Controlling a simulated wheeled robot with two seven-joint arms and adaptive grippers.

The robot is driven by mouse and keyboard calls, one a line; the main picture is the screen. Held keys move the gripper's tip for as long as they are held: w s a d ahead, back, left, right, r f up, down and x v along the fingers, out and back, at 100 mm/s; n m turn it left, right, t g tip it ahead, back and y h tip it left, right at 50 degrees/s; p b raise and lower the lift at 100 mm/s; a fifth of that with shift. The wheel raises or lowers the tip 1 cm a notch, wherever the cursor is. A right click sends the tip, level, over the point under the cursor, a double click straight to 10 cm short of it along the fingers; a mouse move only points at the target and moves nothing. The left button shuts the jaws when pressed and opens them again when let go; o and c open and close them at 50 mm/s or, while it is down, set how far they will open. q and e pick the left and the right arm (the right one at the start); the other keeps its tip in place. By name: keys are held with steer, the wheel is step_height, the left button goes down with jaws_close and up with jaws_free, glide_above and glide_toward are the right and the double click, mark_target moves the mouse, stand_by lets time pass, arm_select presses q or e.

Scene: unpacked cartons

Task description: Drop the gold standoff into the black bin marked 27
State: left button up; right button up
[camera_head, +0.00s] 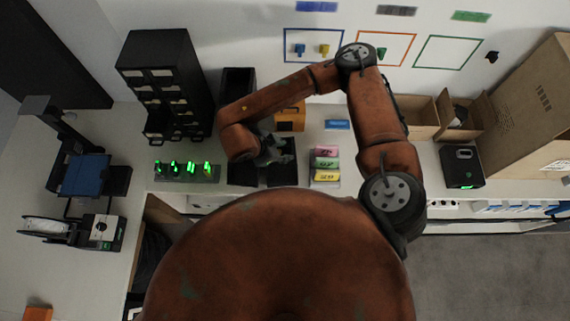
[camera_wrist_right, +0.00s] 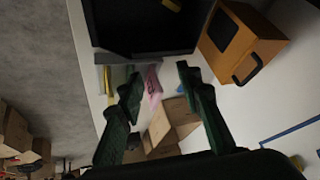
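My right gripper (camera_head: 275,152) hangs over the black trays on the bench. In the right wrist view (camera_wrist_right: 158,76) its two fingers stand apart with nothing seen between them. A black bin (camera_wrist_right: 135,48) lies ahead of the fingers, and a small gold piece (camera_wrist_right: 172,5) shows inside it at the picture's top edge; I cannot tell for sure that it is the standoff. In the head view two black trays (camera_head: 245,177) sit side by side under the gripper, partly hidden by it. No number 27 is readable. My left gripper is out of view.
An orange box (camera_head: 291,115) stands behind the trays. Pink, green and yellow labelled blocks (camera_head: 326,174) sit to their right. A lit green row (camera_head: 185,171) and a black drawer cabinet (camera_head: 165,80) are left. Open cartons (camera_head: 465,115) and a black device (camera_head: 461,166) are right.

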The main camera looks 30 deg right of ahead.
steer(key=v, duration=1.1)
steer(key=shift+a, duration=0.2)
steer(key=shift+r, duration=0.1)
